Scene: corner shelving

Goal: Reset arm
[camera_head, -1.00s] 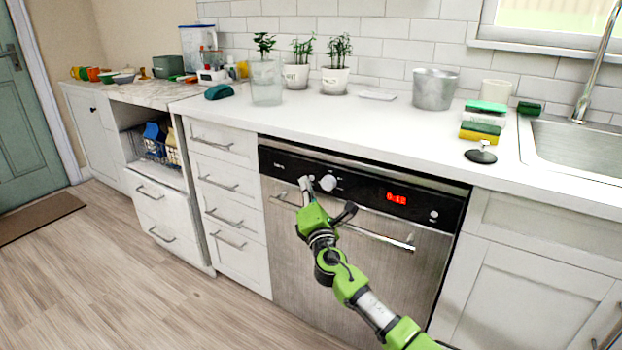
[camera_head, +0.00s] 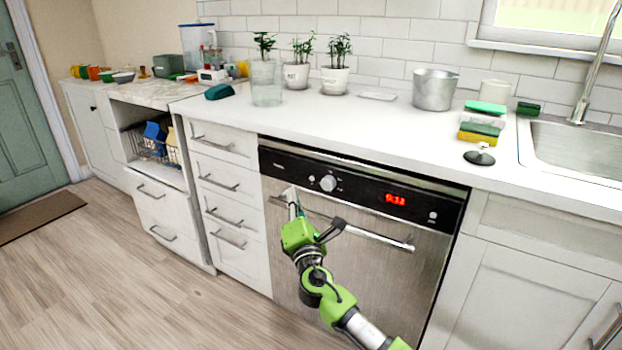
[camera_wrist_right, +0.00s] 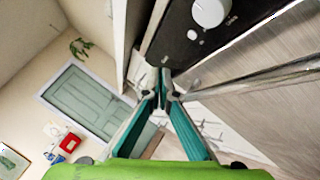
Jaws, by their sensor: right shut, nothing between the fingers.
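My right arm comes up from the bottom of the head view, and its gripper (camera_head: 292,197) is in front of the upper left part of the steel dishwasher door (camera_head: 350,270). The gripper shows shut and empty in the right wrist view (camera_wrist_right: 165,92), its fingers meeting at the tips. The dishwasher is closed, with a black control panel (camera_head: 360,187), a round knob (camera_head: 328,183) and a red display. Its bar handle (camera_head: 375,237) runs close to the gripper; whether they touch I cannot tell. My left gripper is not in view.
A white counter (camera_head: 330,112) runs above, with potted plants (camera_head: 336,75), a metal pot (camera_head: 434,90), sponges (camera_head: 480,130) and a sink (camera_head: 580,150). White drawers (camera_head: 222,180) stand left of the dishwasher.

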